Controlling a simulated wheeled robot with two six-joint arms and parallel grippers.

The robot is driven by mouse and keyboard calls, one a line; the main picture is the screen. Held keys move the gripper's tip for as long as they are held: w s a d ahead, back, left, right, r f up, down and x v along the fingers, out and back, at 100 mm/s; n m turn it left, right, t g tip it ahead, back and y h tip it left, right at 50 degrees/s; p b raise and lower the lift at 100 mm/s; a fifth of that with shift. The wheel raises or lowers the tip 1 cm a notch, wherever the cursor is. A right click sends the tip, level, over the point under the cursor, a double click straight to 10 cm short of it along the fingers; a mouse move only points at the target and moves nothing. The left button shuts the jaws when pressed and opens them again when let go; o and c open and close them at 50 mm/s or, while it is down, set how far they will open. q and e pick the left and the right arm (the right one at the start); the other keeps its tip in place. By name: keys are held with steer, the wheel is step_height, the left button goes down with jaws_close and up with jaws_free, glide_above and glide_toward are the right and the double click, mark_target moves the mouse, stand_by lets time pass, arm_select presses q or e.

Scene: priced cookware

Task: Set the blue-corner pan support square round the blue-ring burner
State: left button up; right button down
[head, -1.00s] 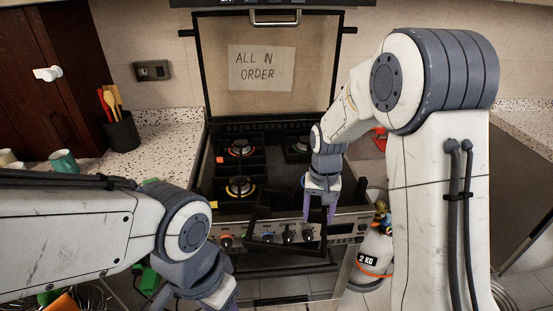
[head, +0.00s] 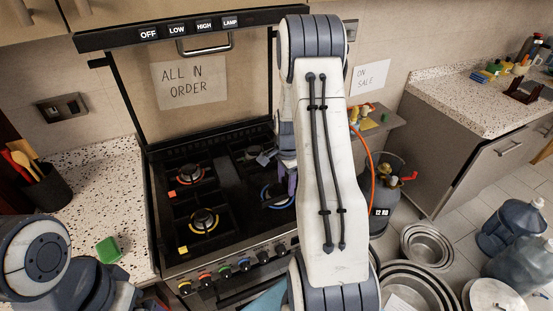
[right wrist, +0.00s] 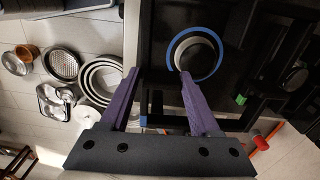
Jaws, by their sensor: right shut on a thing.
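The blue-ring burner (head: 277,195) is at the front right of the black stove, partly covered by my right arm. In the right wrist view its blue ring (right wrist: 195,53) lies just beyond the fingertips. My right gripper (right wrist: 159,71) has purple fingers and is shut on the black pan support (right wrist: 165,118), which is hard to tell from the dark stove top. A small blue patch shows beside the left finger. The gripper (head: 291,180) also shows at the burner in the head view. I cannot tell whether the support surrounds the ring squarely. My left gripper is out of view.
The red-ring burner (head: 184,175) and yellow-ring burner (head: 203,220) have their own black supports at left. Knobs (head: 245,264) line the stove front. A green block (head: 109,249) lies on the left counter. Pans and bottles stand on the floor at right.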

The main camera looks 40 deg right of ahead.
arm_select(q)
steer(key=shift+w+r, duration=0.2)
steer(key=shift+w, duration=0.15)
arm_select(e)
steer(key=shift+w+d+m, duration=0.15)
steer(key=shift+d+m, duration=0.25)
steer(key=shift+d, duration=0.05)
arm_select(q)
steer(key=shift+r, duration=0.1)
arm_select(e)
steer(key=shift+w+a+r, duration=0.1)
steer(key=shift+a, duration=0.05)
steer(key=shift+f+b, duration=1.35)
steer(key=shift+f, duration=0.55)
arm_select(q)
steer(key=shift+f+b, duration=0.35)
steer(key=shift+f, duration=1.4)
arm_select(e)
steer(key=shift+f, duration=0.55)
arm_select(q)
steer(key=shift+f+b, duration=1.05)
arm_select(e)
steer(key=shift+f, duration=1.6)
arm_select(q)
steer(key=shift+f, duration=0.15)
arm_select(e)
steer(key=shift+f, duration=0.35)
